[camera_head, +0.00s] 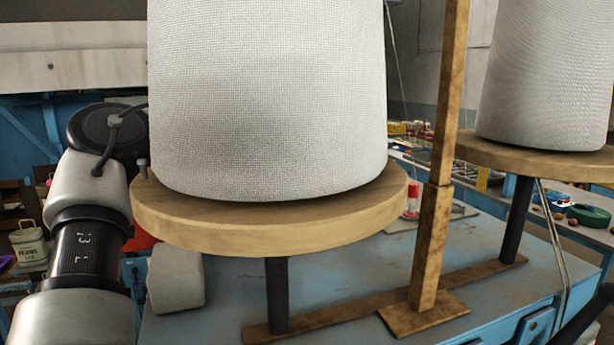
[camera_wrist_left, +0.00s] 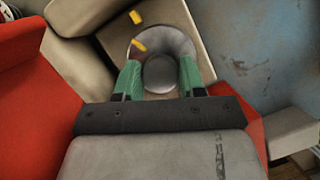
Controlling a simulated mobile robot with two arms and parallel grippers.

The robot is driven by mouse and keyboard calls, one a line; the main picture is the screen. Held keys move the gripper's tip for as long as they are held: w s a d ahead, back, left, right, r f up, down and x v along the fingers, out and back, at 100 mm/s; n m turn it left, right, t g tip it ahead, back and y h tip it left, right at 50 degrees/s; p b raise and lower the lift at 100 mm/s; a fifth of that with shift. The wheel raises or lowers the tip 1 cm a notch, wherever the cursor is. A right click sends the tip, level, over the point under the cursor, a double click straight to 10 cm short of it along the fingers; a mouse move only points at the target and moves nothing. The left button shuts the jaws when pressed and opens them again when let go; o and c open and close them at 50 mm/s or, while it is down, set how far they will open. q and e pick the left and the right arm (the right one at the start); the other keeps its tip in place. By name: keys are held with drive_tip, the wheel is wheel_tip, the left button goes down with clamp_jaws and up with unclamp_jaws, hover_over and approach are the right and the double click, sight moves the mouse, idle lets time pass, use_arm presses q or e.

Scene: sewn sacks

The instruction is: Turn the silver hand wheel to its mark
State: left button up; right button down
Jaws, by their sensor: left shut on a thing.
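The silver hand wheel (camera_wrist_left: 176,42) shows in the left wrist view, with a round grey hub (camera_wrist_left: 159,73) at its middle. A yellow mark (camera_wrist_left: 139,46) lies on the wheel near its upper left. A second yellow mark (camera_wrist_left: 135,17) lies on the beige block (camera_wrist_left: 195,16) beyond the rim. The two marks are apart. My left gripper (camera_wrist_left: 159,66) is shut on the wheel, with one green finger on each side of the hub. In the head view the wheel and my left fingers are hidden. My right gripper is in neither view.
A large white woven sack (camera_head: 265,95) stands on a round wooden platform (camera_head: 270,236), close in front. Another sack (camera_head: 545,75) stands on a platform at right. A wooden post (camera_head: 433,240) rises between them from the blue bench (camera_head: 365,270). Red surfaces (camera_wrist_left: 30,100) flank my left gripper.

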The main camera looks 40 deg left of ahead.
use_arm(q)
drive_tip(key=shift+r+m, duration=0.1)
drive_tip(key=shift+m, duration=0.4)
drive_tip(key=o, duration=0.9)
drive_tip(key=shift+a, duration=0.1)
